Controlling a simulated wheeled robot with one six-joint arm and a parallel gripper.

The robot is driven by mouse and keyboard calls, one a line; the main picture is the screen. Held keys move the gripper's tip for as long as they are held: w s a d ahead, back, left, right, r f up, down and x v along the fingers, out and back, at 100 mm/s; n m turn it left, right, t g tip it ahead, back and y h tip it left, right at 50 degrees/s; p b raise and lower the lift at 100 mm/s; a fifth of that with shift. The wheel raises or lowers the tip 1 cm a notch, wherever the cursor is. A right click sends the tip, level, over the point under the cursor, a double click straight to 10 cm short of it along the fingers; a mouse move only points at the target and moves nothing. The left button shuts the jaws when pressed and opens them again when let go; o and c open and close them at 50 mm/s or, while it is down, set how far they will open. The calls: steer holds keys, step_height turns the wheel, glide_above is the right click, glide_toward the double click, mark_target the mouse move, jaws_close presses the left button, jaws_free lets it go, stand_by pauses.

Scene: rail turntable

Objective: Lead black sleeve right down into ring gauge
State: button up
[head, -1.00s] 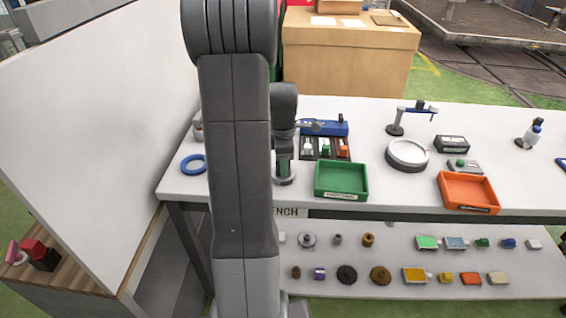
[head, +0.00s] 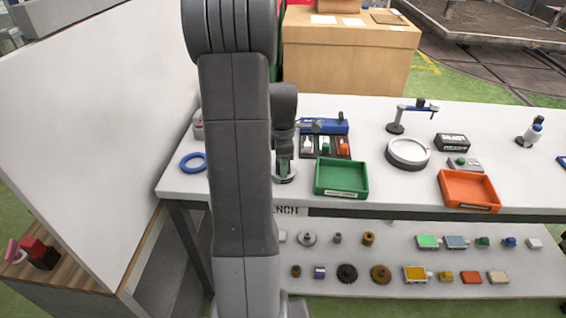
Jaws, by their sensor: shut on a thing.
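My gripper (head: 284,158) points down beside my upright arm link, over the left part of the bench. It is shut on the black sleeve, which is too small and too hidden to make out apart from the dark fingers. Directly under it a small round grey base (head: 285,179) stands on the bench, which looks like the ring gauge. My arm hides its left side. I cannot tell whether the sleeve is above the ring, touching it or inside it.
A green tray (head: 341,191) stands close to the right of my gripper, with a dark rack (head: 325,152) behind. A blue ring (head: 193,162) lies left. A grey round dish (head: 408,152) and an orange tray (head: 469,204) stand farther right. The bench front edge is near.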

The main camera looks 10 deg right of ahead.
stand_by(0.4)
steer(key=o, duration=1.2)
steer(key=shift+o, duration=0.2)
step_height(320, 180, up, 14)
steer(key=shift+f, duration=0.2)
step_height(320, 180, down, 14)
steer(key=shift+r, duration=0.3)
